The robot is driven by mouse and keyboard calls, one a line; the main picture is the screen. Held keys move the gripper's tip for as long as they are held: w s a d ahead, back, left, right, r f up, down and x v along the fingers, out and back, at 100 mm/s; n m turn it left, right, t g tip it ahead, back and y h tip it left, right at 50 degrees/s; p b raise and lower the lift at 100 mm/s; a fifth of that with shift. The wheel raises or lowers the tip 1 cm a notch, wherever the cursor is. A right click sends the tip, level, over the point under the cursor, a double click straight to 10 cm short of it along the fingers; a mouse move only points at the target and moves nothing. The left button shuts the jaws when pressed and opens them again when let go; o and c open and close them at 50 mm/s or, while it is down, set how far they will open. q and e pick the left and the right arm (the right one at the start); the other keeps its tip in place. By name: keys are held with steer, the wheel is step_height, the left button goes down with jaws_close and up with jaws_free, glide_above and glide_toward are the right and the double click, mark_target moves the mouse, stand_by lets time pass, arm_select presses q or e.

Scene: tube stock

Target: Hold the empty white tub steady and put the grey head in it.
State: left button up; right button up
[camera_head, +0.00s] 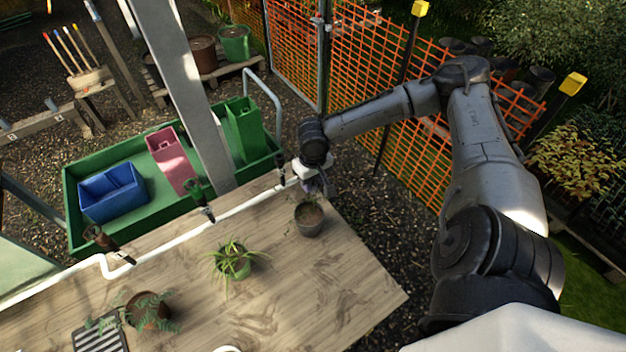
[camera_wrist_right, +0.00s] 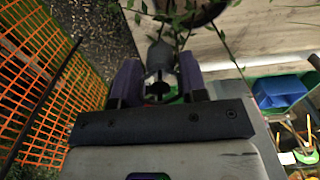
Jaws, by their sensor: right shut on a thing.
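My right gripper (camera_head: 318,186) is at the far right corner of the wooden bench, just above a dark pot of soil. In the right wrist view its purple fingers (camera_wrist_right: 158,82) are closed around a grey piece (camera_wrist_right: 160,55), which looks like the grey head. Its far end and full shape are partly hidden by the fingers. A white curved rim (camera_head: 228,349) shows at the bottom edge of the head view; it may be the white tub, but it is mostly cut off, so I cannot see inside. My left gripper is not in view.
The bench (camera_head: 275,280) holds the dark pot (camera_head: 309,218), a spiky plant in a green pot (camera_head: 236,266), a fern in a brown pot (camera_head: 148,312) and a striped mat (camera_head: 100,338). A white pipe (camera_head: 160,247) runs along its far edge. A green tray (camera_head: 90,240) stands beyond.

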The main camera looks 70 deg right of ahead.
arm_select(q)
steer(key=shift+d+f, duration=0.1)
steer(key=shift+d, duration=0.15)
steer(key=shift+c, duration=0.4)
